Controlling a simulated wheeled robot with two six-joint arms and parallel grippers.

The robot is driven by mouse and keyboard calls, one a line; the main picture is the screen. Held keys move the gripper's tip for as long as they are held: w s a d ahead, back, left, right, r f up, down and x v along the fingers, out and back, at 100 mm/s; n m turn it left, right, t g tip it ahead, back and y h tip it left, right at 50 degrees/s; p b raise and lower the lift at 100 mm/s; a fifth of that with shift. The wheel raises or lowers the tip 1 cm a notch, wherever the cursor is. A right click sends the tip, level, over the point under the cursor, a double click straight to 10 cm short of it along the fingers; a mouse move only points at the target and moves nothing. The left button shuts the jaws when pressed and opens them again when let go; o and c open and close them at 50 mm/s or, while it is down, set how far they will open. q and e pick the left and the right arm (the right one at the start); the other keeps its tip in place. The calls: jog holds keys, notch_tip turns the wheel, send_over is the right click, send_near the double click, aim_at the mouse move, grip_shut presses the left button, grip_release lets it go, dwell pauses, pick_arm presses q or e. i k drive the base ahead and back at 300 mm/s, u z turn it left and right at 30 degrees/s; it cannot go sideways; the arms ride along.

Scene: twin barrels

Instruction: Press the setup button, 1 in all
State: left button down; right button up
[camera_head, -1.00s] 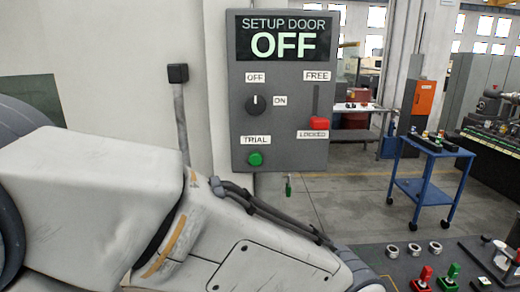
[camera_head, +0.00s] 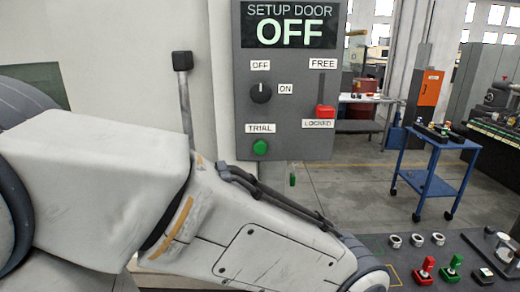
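A grey control panel (camera_head: 287,105) hangs at the top centre. Its screen (camera_head: 290,25) reads SETUP DOOR OFF. Below it is a black rotary knob (camera_head: 261,92) between OFF and ON labels. A green button (camera_head: 260,147) sits under the TRIAL label. A red slide handle (camera_head: 325,111) stands at the low end of its slot, just above the LOCKED label. No button labelled setup is readable. My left arm crosses the lower left, below the panel, and its gripper is out of view. My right gripper is also out of view.
A dark worktop (camera_head: 450,262) at the lower right bears several metal rings, a red piece (camera_head: 425,269) and a green piece (camera_head: 453,266). A blue cart (camera_head: 432,184) stands beyond on open floor. A black-tipped post (camera_head: 182,62) rises left of the panel.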

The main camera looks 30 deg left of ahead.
aim_at(260, 147)
jog(key=z, duration=1.5)
jog(key=k, duration=1.5)
jog(key=u, duration=0.9)
